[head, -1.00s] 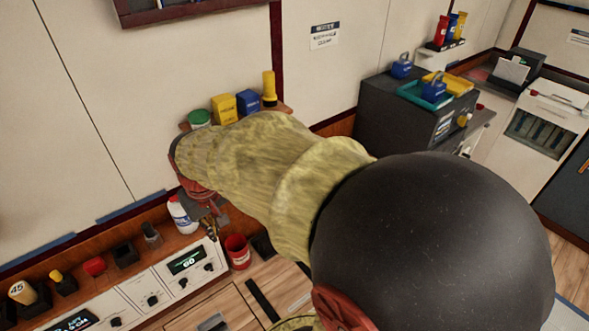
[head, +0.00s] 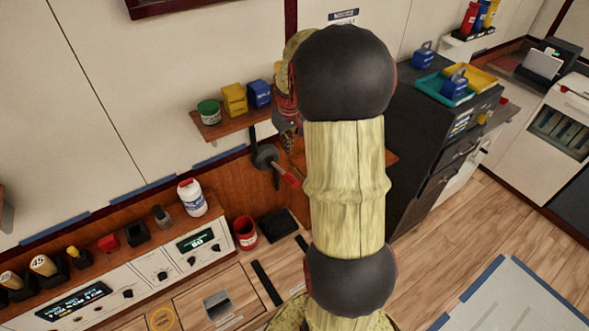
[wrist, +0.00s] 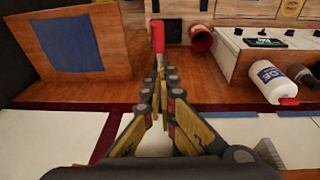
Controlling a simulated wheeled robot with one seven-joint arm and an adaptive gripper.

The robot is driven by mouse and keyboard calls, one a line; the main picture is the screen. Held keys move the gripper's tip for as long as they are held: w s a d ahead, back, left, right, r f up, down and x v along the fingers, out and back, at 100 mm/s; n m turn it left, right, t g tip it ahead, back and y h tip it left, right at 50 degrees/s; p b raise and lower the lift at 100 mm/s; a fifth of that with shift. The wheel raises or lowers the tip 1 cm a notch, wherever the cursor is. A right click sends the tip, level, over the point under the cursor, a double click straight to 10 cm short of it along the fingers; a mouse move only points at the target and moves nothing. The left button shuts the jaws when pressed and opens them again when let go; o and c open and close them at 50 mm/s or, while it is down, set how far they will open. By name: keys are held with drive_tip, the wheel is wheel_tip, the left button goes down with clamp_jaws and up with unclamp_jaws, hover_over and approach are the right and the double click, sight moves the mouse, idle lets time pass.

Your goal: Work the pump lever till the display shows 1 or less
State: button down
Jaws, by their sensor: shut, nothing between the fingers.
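The pump lever (head: 290,180) has a red grip and comes out of a dark round body (head: 266,157) on the wooden wall panel below the small shelf. In the wrist view the red lever grip (wrist: 158,36) stands just beyond my fingertips; I cannot tell whether they touch it. My gripper (wrist: 160,70) is shut and empty. In the head view my gripper (head: 288,142) is partly hidden by my arm, just above the lever. The display (head: 197,240) on the white console appears to read 60; it also shows in the wrist view (wrist: 265,42), too small to read.
A shelf (head: 226,126) holds a green-lidded jar and yellow and blue boxes. A white bottle (head: 191,198) stands on the console ledge. A red cup (head: 244,232) stands near the lever. A dark cabinet (head: 425,150) is to the right. A second display (head: 73,300) is at left.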

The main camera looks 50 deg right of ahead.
drive_tip(key=b, duration=0.1)
approach(295, 181)
drive_tip(key=w+f, duration=0.1)
drive_tip(key=w+d+f, duration=0.1)
drive_tip(key=w+f, duration=0.1)
drive_tip(key=w+d+f, duration=0.1)
drive_tip(key=w+f, duration=0.1)
drive_tip(key=shift+s+d+f, duration=0.1)
drive_tip(key=shift+s+f, duration=0.15)
drive_tip(key=shift+f, duration=0.65)
drive_tip(key=shift+s+f+b, duration=0.1)
drive_tip(key=shift+f+b, duration=0.05)
drive_tip(key=shift+b, duration=0.25)
drive_tip(key=f+t+b, duration=0.1)
drive_tip(key=b, duration=0.3)
drive_tip(key=s+f+t+b, duration=0.1)
drive_tip(key=f+b, duration=0.1)
drive_tip(key=b, duration=0.1)
drive_tip(key=f+h+b, duration=0.1)
drive_tip(key=b, duration=0.3)
drive_tip(key=shift+s+a+f+t+b, duration=0.25)
drive_tip(key=shift+s+f+t+b, duration=0.05)
drive_tip(key=shift+s+f+t, duration=0.1)
drive_tip(key=f+b, duration=0.3)
drive_tip(key=b, duration=0.2)
drive_tip(key=shift+s+a+f, duration=0.15)
drive_tip(key=shift+s+f, duration=0.05)
drive_tip(key=shift+f, duration=0.15)
